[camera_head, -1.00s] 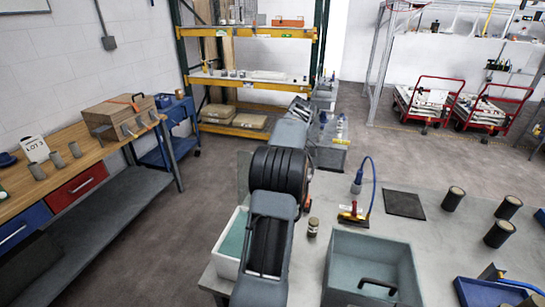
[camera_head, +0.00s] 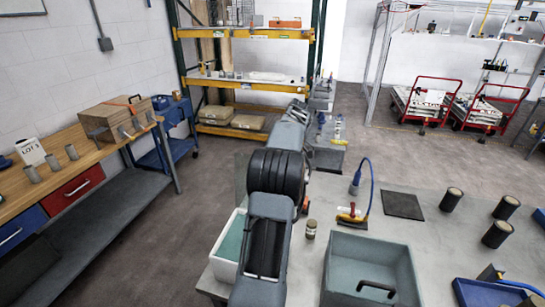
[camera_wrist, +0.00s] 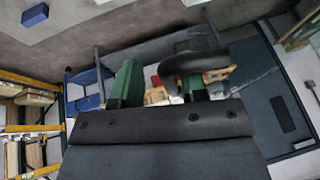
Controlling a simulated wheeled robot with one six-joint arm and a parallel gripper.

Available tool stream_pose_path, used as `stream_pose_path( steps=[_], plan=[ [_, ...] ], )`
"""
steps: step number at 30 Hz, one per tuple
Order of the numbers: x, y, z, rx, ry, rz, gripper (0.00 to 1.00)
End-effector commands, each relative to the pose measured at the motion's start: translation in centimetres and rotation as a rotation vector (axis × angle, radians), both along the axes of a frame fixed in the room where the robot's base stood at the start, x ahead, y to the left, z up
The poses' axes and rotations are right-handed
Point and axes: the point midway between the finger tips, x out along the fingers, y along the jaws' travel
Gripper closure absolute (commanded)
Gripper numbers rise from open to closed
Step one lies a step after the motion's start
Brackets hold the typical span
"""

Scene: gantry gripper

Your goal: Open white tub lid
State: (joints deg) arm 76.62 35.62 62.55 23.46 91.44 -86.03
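The white tub (camera_head: 222,270) stands at the near left edge of the grey table in the head view, with a teal surface (camera_head: 232,242) inside its rim. My arm covers its right side, so I cannot tell whether the teal surface is a lid or the inside. In the wrist view, my gripper (camera_wrist: 162,85) has two green-and-dark fingers standing apart with a clear gap. A dark curved piece (camera_wrist: 195,62) shows at the right finger. The tub cannot be made out in the wrist view. My gripper is hard to make out in the head view.
A grey bin (camera_head: 372,248) with a black handle (camera_head: 376,288) stands right of my arm. A small jar (camera_head: 311,229), a tool with a blue hose (camera_head: 352,214), a black mat (camera_head: 402,205), dark cylinders (camera_head: 451,199) and a blue tray (camera_head: 485,293) share the table. A wooden workbench (camera_head: 85,153) stands left.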

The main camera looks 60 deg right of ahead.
Motion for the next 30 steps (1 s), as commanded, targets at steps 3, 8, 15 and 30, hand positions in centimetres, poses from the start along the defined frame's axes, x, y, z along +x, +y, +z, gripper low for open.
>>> stream_pose_path(
  steps=[3,8,15,30],
  plan=[
    [-1.0,-0.4,0.1,0.007,0.014,-0.006,0.60],
    [-1.7,-1.0,2.7,-0.002,0.011,-0.009,0.60],
    [-2.0,-1.5,5.6,-0.005,0.006,-0.003,0.60],
    [-2.0,-1.5,6.8,-0.004,0.003,0.001,0.60]
  ],
)
